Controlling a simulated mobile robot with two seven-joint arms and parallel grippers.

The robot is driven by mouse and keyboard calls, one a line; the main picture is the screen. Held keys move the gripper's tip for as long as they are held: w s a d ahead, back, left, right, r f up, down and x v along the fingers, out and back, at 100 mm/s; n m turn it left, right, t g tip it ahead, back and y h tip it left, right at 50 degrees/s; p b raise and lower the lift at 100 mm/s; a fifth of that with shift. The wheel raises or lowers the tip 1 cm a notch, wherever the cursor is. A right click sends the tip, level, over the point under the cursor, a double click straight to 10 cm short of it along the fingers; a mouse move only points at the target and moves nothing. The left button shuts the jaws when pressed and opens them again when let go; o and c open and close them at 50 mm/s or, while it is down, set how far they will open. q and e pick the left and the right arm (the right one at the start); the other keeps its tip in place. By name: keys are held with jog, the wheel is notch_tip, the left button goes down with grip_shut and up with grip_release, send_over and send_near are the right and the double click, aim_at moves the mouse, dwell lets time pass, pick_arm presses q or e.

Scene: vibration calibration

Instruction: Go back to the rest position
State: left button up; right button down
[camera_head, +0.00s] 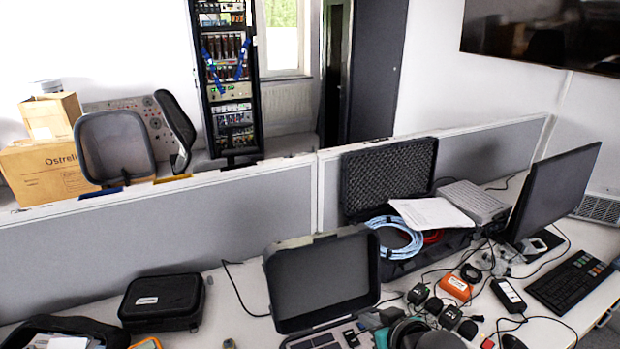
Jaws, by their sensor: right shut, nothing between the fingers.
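Neither of my grippers can be made out in the head view. No arm of mine is clearly visible over the desk (240,322). At the bottom edge, a grey and teal rounded item (408,330) with a dark part beside it is cut off by the frame, and I cannot tell what it is.
An open dark case (322,280), a closed black case (162,298) and an open case with blue cable (395,238) stand on the desk. A monitor (552,195), a keyboard (571,282) and several small cabled devices fill the right. A grey partition (230,215) runs behind.

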jog(key=s+f+m+g+h, duration=0.15)
jog(key=s+g, duration=0.45)
jog(key=s, duration=1.8)
notch_tip(320, 180, down, 28)
jog(key=f+g+b, duration=0.1)
jog(key=b, duration=0.7)
jog(key=s+d+f+b, duration=0.1)
jog(key=s+f+b, duration=0.3)
jog(key=s+f, duration=0.4)
jog(key=s+d+f+g+h+b, duration=0.1)
jog(key=s+d+f+b, duration=0.1)
jog(key=s+f, duration=0.7)
notch_tip(320, 180, down, 6)
jog(key=shift+d+f+n+g+b, duration=0.15)
jog(key=shift+n+g+b, duration=0.25)
jog(key=shift+b, duration=0.45)
